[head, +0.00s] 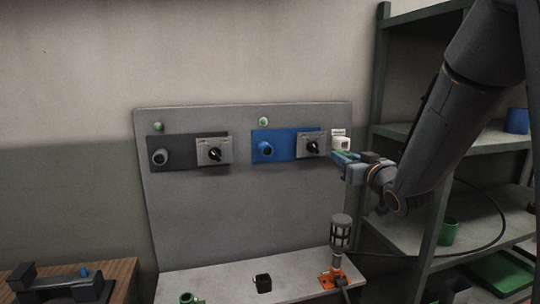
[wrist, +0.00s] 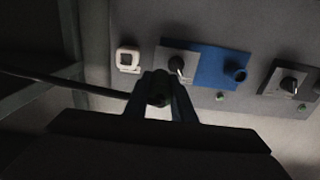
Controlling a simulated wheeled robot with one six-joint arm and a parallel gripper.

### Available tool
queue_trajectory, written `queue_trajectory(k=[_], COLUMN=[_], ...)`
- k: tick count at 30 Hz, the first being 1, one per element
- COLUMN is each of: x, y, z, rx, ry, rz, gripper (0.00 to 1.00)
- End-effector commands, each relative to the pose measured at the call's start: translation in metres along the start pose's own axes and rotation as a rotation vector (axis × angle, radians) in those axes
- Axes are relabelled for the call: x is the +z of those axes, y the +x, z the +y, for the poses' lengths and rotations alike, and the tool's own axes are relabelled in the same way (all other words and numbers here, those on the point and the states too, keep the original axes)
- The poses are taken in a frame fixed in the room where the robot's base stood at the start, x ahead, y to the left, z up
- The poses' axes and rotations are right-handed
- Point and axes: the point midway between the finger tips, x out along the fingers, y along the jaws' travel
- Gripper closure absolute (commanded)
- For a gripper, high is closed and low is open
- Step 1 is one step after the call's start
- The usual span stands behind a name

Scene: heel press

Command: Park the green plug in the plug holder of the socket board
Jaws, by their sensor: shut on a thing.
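The grey socket board (head: 240,205) stands upright against the wall. Its white plug holder (head: 341,143) is at the right edge, beside the blue socket unit. My gripper (head: 343,157) is just below the holder in the head view. In the wrist view my gripper (wrist: 163,92) is shut on the dark green plug (wrist: 160,89), whose body is mostly hidden between the fingers. The holder also shows in the wrist view (wrist: 128,60), up and left of the plug, its square opening empty. Plug and holder look apart; the depth between them is hard to tell.
The blue socket (head: 265,149) and dark grey socket (head: 160,157) each have a rotary switch beside them. A dark cable (wrist: 70,83) runs to the plug. A lamp-like device (head: 341,232) stands on the ledge below. Shelves (head: 410,132) are at the right.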

Motion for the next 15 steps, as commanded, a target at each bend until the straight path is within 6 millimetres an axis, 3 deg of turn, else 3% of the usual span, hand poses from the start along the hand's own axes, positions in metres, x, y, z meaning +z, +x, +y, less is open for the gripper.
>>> queue_trajectory(k=[15], x=[0.000], y=[0.000], z=[0.039], rx=[0.002], ry=[-0.001], rz=[0.001], gripper=[1.00])
